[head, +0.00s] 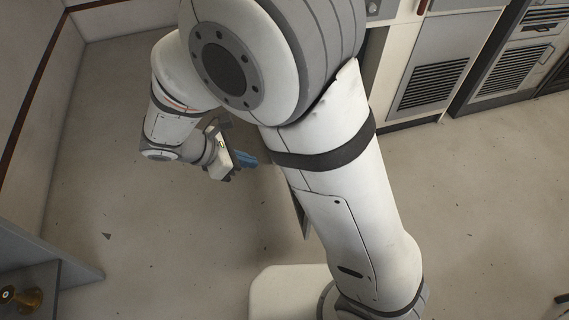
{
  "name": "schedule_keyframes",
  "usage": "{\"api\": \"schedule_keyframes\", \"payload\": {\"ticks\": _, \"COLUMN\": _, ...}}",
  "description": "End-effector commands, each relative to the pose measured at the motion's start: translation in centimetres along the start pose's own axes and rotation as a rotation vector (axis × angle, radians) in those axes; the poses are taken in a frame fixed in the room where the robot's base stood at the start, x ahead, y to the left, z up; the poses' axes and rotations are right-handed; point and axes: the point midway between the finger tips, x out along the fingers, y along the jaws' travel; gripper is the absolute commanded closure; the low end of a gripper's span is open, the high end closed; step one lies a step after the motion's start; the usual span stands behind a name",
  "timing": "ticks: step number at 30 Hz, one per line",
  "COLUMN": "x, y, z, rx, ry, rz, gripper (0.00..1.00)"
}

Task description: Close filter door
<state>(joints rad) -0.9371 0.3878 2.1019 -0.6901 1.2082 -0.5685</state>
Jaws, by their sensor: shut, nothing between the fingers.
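My gripper (248,160), with blue fingers, hangs left of the middle, below my forearm. It looks shut and empty. A thin panel (301,214), seen almost edge-on, shows just right of the gripper and is mostly hidden behind my upper arm. It may be the filter door standing open, but I cannot be sure. A gap shows between the fingers and the panel's visible edge; I cannot tell whether they touch farther back. The panel's hinge side is hidden by my arm.
Light cabinets with a grey louvred panel (430,75) stand at the upper right, beside dark-framed racks (515,55). A grey shelf unit (45,262) with a brass fitting (22,297) is at the lower left.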

Motion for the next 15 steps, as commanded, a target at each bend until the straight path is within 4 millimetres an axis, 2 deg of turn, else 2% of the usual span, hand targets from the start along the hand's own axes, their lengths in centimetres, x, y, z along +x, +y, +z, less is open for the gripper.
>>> {"api": "schedule_keyframes", "payload": {"ticks": 2, "x": 0.2, "y": 0.1, "z": -0.9, "rx": -0.033, "ry": -0.016, "rz": 0.014, "gripper": 1.00}}
{"api": "schedule_keyframes", "payload": {"ticks": 7, "x": 1.8, "y": 0.2, "z": -1.0, "rx": -0.042, "ry": -0.021, "rz": 0.016, "gripper": 1.00}}
{"api": "schedule_keyframes", "payload": {"ticks": 15, "x": 7.5, "y": 0.2, "z": -1.0, "rx": -0.040, "ry": -0.019, "rz": 0.013, "gripper": 1.00}}
